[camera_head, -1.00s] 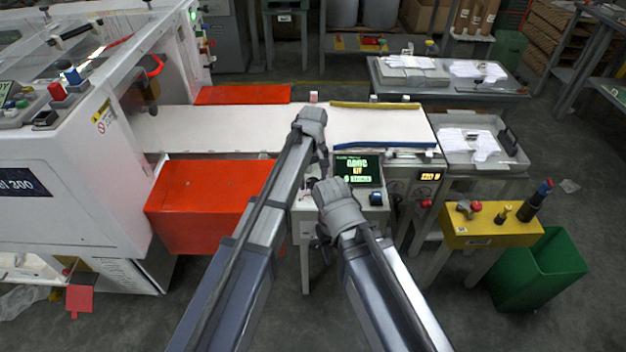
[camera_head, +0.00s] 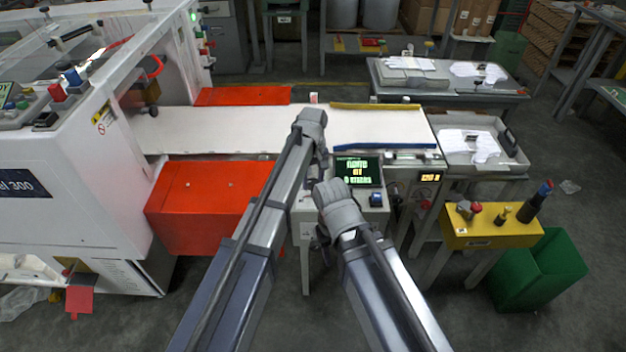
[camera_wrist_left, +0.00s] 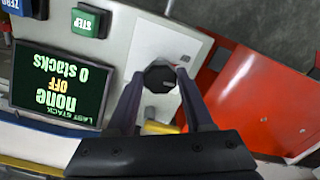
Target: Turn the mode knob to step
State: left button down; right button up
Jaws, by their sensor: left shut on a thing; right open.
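The black mode knob (camera_wrist_left: 160,77) sits on a light panel in the left wrist view. My left gripper (camera_wrist_left: 158,82) is shut on it, one finger on each side. A small label (camera_wrist_left: 176,57) lies beside the knob, upside down and hard to read. The dark screen (camera_wrist_left: 62,88) beside it reads "none", "OFF" and "0 stacks". In the head view the screen (camera_head: 358,171) stands right of my left gripper (camera_head: 322,168), whose fingertips and the knob are mostly hidden. My right gripper (camera_head: 318,187) is open, just below and in front of the panel.
A green STEP button (camera_wrist_left: 90,20) and a blue ZERO button (camera_wrist_left: 18,6) are near the screen. A red-orange cover (camera_head: 205,200) lies left of the panel. A white table (camera_head: 230,128) stretches behind. A yellow box (camera_head: 490,230) and green bin (camera_head: 540,272) stand right.

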aim_at(312, 182)
pick_arm(q)
jog(key=m, duration=0.5)
jog(key=shift+m, duration=0.4)
jog(key=m, duration=0.5)
jog(key=shift+a, duration=0.1)
jog(key=shift+m, duration=0.4)
jog(key=shift+c, duration=1.4)
grip_release()
jog(key=shift+r, duration=0.1)
notch_tip(312, 182, up, 8)
jog(key=p, duration=0.8)
jog(key=shift+f, duration=0.2)
